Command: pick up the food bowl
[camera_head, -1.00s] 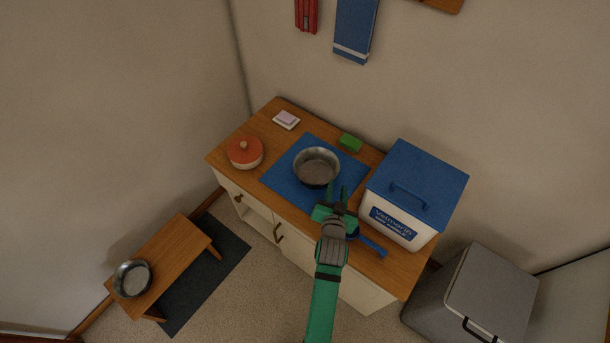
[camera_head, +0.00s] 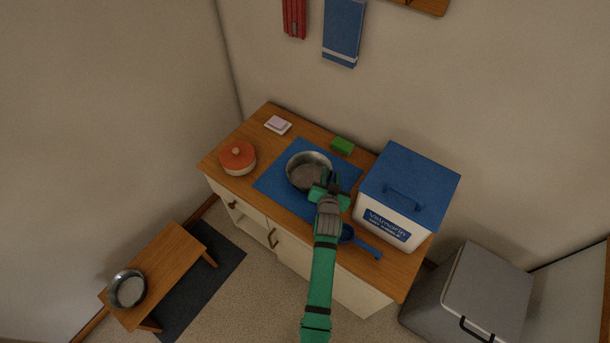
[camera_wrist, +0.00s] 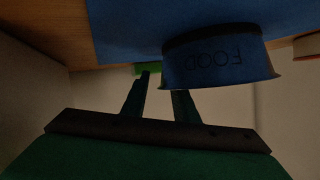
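The food bowl (camera_head: 306,169) is a round metal bowl on a blue mat (camera_head: 283,192) on the wooden cabinet top. In the wrist view the bowl (camera_wrist: 218,62) appears upside down, its blue-tinted side reading "FOOD". My gripper (camera_head: 328,180) is at the bowl's near right rim and covers part of it in the head view. In the wrist view my gripper's fingers (camera_wrist: 161,95) stand apart. One finger's tip is hidden behind the bowl and the other is beside it. I cannot tell whether either touches the bowl.
A white bin with a blue lid (camera_head: 410,185) stands close on the right. A blue scoop (camera_head: 364,245) lies near the front edge. A red-lidded pot (camera_head: 238,158), soap dish (camera_head: 278,125) and green sponge (camera_head: 342,146) surround the mat. Another metal bowl (camera_head: 128,289) sits on a low bench.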

